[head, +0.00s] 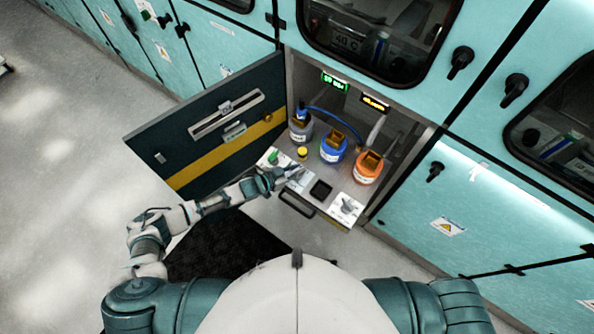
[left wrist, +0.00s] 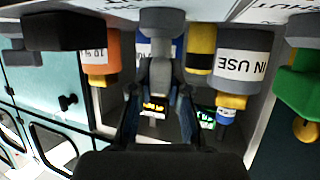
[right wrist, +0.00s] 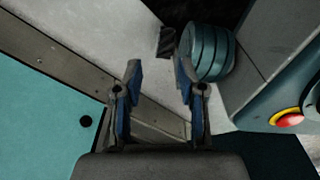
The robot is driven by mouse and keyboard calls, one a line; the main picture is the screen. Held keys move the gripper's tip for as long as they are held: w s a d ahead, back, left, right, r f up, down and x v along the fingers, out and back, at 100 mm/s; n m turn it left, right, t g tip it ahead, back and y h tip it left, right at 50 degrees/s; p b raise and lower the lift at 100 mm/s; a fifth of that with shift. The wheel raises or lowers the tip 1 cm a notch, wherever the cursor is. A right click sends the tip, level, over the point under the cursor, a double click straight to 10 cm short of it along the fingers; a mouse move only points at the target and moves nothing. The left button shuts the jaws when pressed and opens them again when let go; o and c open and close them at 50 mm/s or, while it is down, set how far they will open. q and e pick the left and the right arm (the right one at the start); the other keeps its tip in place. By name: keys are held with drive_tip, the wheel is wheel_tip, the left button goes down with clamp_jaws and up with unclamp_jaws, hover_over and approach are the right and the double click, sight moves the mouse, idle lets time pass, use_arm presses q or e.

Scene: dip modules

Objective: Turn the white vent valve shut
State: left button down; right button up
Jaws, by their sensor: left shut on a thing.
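The white vent valve (left wrist: 160,50) shows in the left wrist view as a pale grey-white hub with a lever pointing toward my palm. My left gripper (left wrist: 159,100) has its fingers on both sides of that lever and is shut on it. In the head view my left gripper (head: 283,177) reaches the pull-out shelf (head: 301,190), between a green knob and a black square block; its fingers partly hide the valve there. The valve's exact angle is hard to tell. My right gripper (right wrist: 160,85) is open and empty, away from the shelf.
A grey bottle (head: 300,129), a blue bottle (head: 333,148) and an orange bottle (head: 368,168) stand behind. The green knob (head: 272,157), black block (head: 320,188) and a white plate with a handle (head: 347,208) flank the valve. An open cabinet door (head: 207,128) is left.

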use_arm(q)
drive_tip(key=m+g+b, duration=0.1)
drive_tip(key=m+g+h+b, duration=0.1)
drive_tip(key=b, duration=0.1)
drive_tip(key=shift+w+a+f+m+g, duration=0.1)
drive_tip(key=shift+w+f+m+g, duration=0.1)
drive_tip(key=shift+f+m+g, duration=0.1)
drive_tip(key=m+g+h+b, duration=0.1)
drive_tip(key=m+g+b, duration=0.1)
drive_tip(key=g, duration=0.1)
drive_tip(key=shift+m, duration=0.3)
use_arm(e)
drive_tip(key=w+a+r, duration=0.2)
drive_tip(key=w+r, duration=0.5)
drive_tip(key=w, duration=0.5)
use_arm(q)
drive_tip(key=m+g+b, duration=0.3)
drive_tip(key=shift+g, duration=0.3)
drive_tip(key=m+g+b, duration=0.2)
drive_tip(key=g, duration=0.1)
drive_tip(key=shift+s+r+m+b, duration=0.1)
drive_tip(key=shift+r+m+b, duration=0.05)
drive_tip(key=shift+m+b, duration=0.2)
drive_tip(key=shift+r+m, duration=0.15)
drive_tip(key=shift+m, duration=0.1)
use_arm(e)
wheel_tip(320, 180, up, 17)
drive_tip(key=w+t, duration=0.1)
drive_tip(key=w, duration=0.1)
drive_tip(key=shift+a, duration=0.2)
